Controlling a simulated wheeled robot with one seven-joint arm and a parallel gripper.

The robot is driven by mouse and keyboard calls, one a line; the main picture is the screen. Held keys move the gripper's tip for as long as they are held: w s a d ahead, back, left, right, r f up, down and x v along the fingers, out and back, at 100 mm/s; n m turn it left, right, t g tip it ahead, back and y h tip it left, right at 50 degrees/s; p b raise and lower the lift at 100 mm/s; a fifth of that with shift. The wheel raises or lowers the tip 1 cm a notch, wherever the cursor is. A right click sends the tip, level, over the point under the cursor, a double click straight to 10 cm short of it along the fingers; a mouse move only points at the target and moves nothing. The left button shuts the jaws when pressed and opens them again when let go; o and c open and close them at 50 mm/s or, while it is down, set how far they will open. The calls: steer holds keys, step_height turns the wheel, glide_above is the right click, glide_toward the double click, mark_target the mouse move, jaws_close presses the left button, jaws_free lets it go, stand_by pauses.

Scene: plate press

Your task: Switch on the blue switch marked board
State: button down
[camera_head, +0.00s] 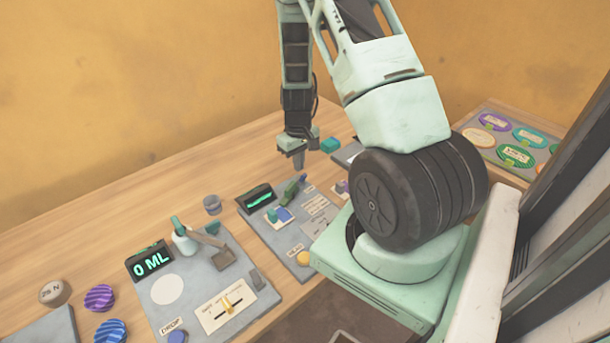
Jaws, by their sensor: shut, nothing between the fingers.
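My gripper (298,163) points down above the back of the wooden table, its fingers shut and empty. Below it and to the left lies a grey panel (278,240) with a dark display, a green lever-like part (291,190), a small blue piece (284,214) beside a white one, and a yellow knob (303,258). Small labels on this panel are too small to read. I cannot tell which blue part is the switch marked board. My gripper is apart from all these parts. My arm hides the panel's right surroundings.
Left of it, another grey panel (205,283) carries a display (150,262) reading 0 ML, a bottle and a blue knob (177,337). A board with coloured ovals (513,137) lies at right. The back-left table is clear.

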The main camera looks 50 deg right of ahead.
steer(key=shift+f+b, duration=0.95)
steer(key=shift+f, duration=0.25)
stand_by(0.5)
steer(key=shift+r, duration=0.1)
step_height(320, 180, up, 7)
steer(key=p, duration=0.5)
stand_by(0.8)
